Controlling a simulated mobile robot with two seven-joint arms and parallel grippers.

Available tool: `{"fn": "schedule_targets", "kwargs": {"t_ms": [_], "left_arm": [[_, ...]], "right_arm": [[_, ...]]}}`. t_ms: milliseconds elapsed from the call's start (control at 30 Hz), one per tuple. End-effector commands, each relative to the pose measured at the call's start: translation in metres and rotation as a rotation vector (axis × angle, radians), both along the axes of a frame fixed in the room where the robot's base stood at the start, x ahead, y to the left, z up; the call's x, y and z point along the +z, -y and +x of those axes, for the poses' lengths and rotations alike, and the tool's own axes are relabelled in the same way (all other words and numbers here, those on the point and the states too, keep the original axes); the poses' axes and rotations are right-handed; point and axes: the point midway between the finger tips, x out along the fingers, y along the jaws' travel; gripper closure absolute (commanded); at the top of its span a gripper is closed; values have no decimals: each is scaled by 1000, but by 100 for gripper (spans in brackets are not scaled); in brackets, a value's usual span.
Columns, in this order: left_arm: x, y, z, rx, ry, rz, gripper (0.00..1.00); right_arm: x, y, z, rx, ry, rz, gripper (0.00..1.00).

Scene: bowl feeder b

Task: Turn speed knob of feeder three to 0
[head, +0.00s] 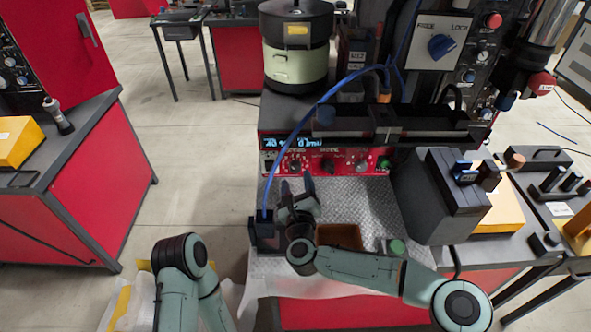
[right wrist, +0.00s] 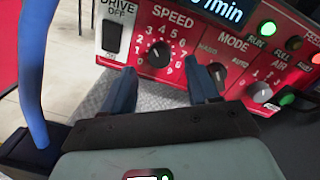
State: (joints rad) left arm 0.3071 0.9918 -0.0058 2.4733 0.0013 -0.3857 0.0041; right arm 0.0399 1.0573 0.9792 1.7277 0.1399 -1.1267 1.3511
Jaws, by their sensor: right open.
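The speed knob (right wrist: 160,54) is a round black knob on the red feeder panel, under the label SPEED, with numbers around it. I cannot tell for sure where its pointer stands. In the head view the speed knob (head: 295,166) is small, at the panel's left part. My right gripper (head: 296,189) is open and empty, just in front of the panel. In the right wrist view its two fingers (right wrist: 162,76) stand apart, one lower left and one lower right of the knob, not visibly touching it. My left gripper is out of view.
A drive switch (right wrist: 112,37) sits left of the knob, and a mode knob (right wrist: 259,92) sits to its right. A lit display (head: 292,142) is above. A blue hose (head: 285,150) hangs close by. A dark tray (head: 390,122) juts out at the upper right.

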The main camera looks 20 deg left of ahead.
Motion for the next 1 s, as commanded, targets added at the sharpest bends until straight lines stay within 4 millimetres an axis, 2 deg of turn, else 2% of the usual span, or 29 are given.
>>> {"fn": "schedule_targets", "kwargs": {"t_ms": [100, 267, 667, 833, 867, 1000], "left_arm": [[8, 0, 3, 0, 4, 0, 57], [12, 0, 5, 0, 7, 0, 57], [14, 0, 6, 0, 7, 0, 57], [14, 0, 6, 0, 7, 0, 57], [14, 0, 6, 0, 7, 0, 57], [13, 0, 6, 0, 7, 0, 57]], "right_arm": [[2, -7, 19, 0, 1, -1, 40], [1, -12, 34, -1, 1, -1, 40], [0, -14, 40, 1, 1, -2, 40], [0, -14, 40, 1, 1, -2, 92], [0, -14, 40, 1, 1, -2, 96], [0, -14, 40, 1, 1, -3, 96]]}}
